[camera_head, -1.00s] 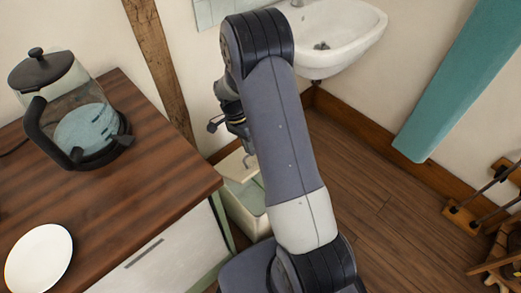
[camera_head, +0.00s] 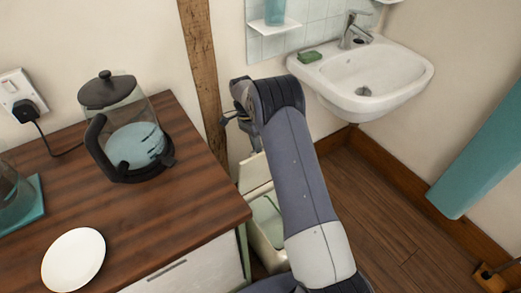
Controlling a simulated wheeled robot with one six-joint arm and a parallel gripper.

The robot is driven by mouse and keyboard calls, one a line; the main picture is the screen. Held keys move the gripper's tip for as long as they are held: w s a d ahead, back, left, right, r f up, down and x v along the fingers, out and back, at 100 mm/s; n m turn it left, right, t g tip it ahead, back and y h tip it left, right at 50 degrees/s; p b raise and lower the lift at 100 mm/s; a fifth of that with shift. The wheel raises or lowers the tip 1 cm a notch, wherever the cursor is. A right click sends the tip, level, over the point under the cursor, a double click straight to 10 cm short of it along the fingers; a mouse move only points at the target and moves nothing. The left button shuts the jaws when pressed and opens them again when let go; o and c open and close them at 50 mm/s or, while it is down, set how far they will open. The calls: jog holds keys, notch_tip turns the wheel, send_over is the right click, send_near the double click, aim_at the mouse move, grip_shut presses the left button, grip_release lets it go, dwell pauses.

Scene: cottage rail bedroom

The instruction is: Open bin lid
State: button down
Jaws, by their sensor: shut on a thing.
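The bin (camera_head: 262,232) is a pale, cream box on the floor between the wooden counter and my arm, partly hidden by my arm. Its lid (camera_head: 255,172) stands raised at the back, tilted up from the rim, and a greenish inside shows below it. My gripper (camera_head: 253,143) is just above the lid's upper edge, mostly hidden behind my arm. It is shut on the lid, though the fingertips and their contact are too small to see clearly.
The counter (camera_head: 190,215) on the left holds a glass kettle (camera_head: 135,140) and a white plate (camera_head: 73,259). A white sink (camera_head: 365,80) hangs on the back wall. A teal panel (camera_head: 485,150) is at the right. Open wooden floor lies right of my arm.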

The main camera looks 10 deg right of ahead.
jog(key=shift+g, duration=0.6)
jog(key=shift+w+a+f+b, duration=0.1)
jog(key=shift+w+a+f, duration=0.2)
jog(key=shift+w, duration=0.5)
jog(key=shift+w+a+f+b, duration=0.15)
jog(key=shift+w+a+f, duration=0.15)
jog(key=shift+w, duration=0.5)
jog(key=shift+w+a+f+b, duration=0.1)
jog(key=shift+w+a+f, duration=0.2)
jog(key=shift+w, duration=0.5)
jog(key=c, duration=1.7)
grip_release()
jog(key=shift+w, duration=0.15)
jog(key=shift+o, duration=0.9)
jog(key=shift+r, duration=0.15)
jog(key=shift+r, duration=0.1)
